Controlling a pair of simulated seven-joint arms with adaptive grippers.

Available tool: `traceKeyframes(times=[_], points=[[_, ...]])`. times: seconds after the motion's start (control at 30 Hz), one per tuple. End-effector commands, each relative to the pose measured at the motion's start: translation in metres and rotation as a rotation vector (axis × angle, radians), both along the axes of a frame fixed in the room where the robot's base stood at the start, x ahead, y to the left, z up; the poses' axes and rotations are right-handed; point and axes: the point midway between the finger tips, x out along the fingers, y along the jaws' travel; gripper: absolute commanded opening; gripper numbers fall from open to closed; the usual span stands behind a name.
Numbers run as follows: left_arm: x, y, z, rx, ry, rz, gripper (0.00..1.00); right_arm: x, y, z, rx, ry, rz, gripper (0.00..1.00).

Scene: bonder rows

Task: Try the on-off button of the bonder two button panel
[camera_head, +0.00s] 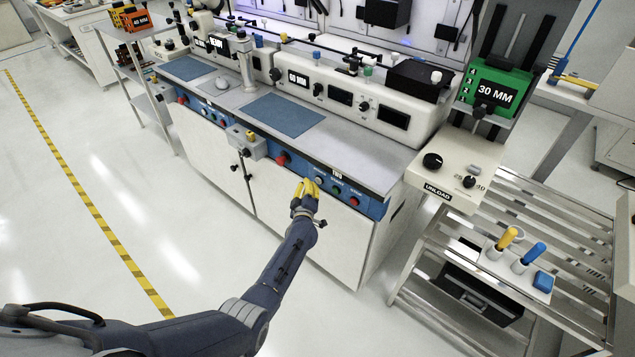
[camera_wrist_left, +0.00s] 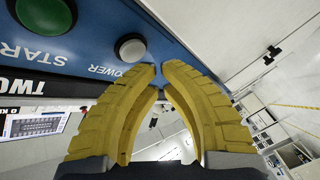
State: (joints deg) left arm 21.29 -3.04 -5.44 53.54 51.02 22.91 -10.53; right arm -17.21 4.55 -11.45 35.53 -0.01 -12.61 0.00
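The blue two button panel (camera_head: 303,170) runs along the front of the bonder bench, with a black label reading TWO. In the left wrist view, a white-grey round button (camera_wrist_left: 131,48) with a dark ring sits beside the word POWER. A green button (camera_wrist_left: 45,14) labelled START is to its left. In the head view, the white-grey button (camera_head: 319,181) is just right of my left gripper's fingertips (camera_head: 309,182). The yellow fingers (camera_wrist_left: 159,68) are together at the tips and hold nothing. They are close to the panel edge near POWER; contact cannot be told. My right gripper is out of view.
A red knob (camera_head: 282,158) stands out from the panel to the left, and a red button (camera_head: 354,201) is to the right. A grey box (camera_head: 252,147) protrudes further left. A slatted metal stand (camera_head: 540,215) is at right. The floor in front is clear.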

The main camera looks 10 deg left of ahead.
Motion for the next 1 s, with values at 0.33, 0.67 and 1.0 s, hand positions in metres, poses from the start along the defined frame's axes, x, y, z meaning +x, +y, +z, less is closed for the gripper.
traceKeyframes(times=[0.33,0.67,1.0], points=[[0.0,0.0,-0.0001,0.0,0.0,0.0,0.0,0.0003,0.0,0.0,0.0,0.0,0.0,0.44],[0.0039,-0.0019,0.0002,0.001,0.0,0.0,0.0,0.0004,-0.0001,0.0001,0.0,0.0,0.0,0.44],[0.0076,-0.0039,-0.0002,0.0,0.0,0.0,0.0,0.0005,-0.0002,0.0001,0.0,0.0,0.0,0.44]])
